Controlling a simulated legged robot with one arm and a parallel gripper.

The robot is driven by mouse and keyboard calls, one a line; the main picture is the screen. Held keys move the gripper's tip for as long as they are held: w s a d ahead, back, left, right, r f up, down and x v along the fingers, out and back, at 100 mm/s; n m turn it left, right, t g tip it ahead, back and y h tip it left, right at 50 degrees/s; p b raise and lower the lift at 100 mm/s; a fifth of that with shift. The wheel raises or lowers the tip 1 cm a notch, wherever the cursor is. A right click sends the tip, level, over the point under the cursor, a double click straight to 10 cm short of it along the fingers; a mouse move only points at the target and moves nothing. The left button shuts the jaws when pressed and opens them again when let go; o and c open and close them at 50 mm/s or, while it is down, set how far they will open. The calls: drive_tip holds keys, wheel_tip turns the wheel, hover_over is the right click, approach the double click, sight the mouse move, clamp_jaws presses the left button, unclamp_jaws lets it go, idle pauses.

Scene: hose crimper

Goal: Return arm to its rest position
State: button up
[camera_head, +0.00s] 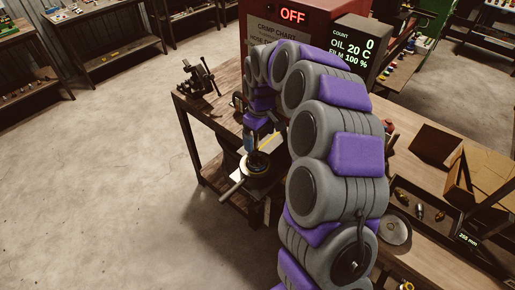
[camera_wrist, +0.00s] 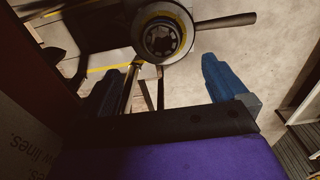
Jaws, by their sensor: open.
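My arm, grey with purple covers, arches across the middle of the head view.
A red crimper cabinet (camera_head: 285,15) reading OFF and a display (camera_head: 354,50) stand behind the arm. A bench vise (camera_head: 200,78) is on the workbench's left end. A parts tray (camera_head: 428,205) and cardboard box (camera_head: 483,175) lie right. The floor left is clear.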

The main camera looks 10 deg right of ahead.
drive_tip(key=r, duration=0.4)
drive_tip(key=shift+s+a+r, duration=0.1)
drive_tip(key=shift+a+r, duration=0.15)
drive_tip(key=shift+r, duration=0.05)
